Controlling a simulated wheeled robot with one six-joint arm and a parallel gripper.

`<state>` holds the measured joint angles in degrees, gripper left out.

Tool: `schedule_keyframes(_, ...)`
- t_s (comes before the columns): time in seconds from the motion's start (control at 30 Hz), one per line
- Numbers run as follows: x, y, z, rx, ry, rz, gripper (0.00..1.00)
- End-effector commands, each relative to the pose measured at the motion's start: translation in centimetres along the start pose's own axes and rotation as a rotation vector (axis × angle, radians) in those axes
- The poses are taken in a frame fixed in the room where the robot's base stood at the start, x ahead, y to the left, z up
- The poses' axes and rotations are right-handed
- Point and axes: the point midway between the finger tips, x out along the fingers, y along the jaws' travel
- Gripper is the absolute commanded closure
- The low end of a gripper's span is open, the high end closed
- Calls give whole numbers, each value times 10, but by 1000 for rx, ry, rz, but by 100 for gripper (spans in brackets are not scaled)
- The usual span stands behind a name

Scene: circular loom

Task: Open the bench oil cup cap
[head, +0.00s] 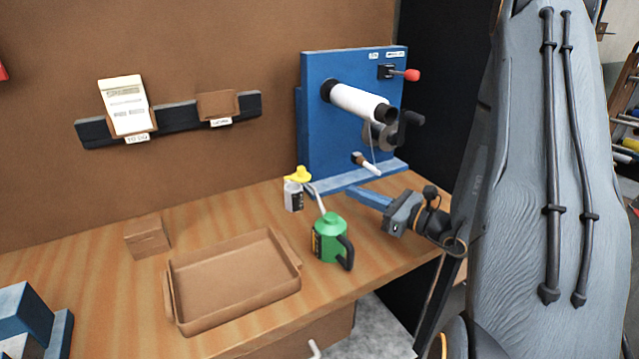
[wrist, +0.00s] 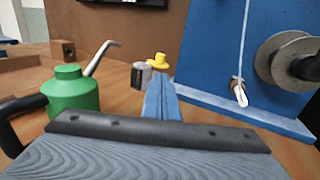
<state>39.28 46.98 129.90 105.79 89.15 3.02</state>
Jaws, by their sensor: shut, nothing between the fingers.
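The oil cup (head: 293,196) is a small pale cup with a dark label, standing on the wooden bench near the blue machine's base. Its yellow cap (head: 299,174) sits at its top, shifted to the right; I cannot tell whether it is seated or swung open. In the wrist view the cup (wrist: 141,75) and yellow cap (wrist: 159,62) show just beyond my fingertips. My gripper (head: 352,191) has blue fingers, shut and empty, pointing left toward the cup with a gap between. In the wrist view the fingers (wrist: 158,84) hide the cup's lower right.
A green oil can (head: 330,240) with a long spout stands close in front of the cup. A brown tray (head: 235,312) and a small brown block (head: 148,237) lie left. The blue machine (head: 318,120) with a white roll rises behind. Bare bench lies left of the cup.

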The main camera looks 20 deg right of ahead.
Motion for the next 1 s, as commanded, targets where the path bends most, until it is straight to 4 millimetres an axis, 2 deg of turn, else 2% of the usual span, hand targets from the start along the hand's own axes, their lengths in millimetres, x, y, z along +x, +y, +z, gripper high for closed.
schedule_keyframes(0.17, 16, 1, 1, 0, 0, 4, 100)
schedule_keyframes(0.7, 114, 2, 2, 0, 0, 4, 100)
schedule_keyframes(0.83, 129, 1, 1, 0, 1, 3, 100)
schedule_keyframes(1.0, 138, 0, 0, -1, 0, 0, 100)
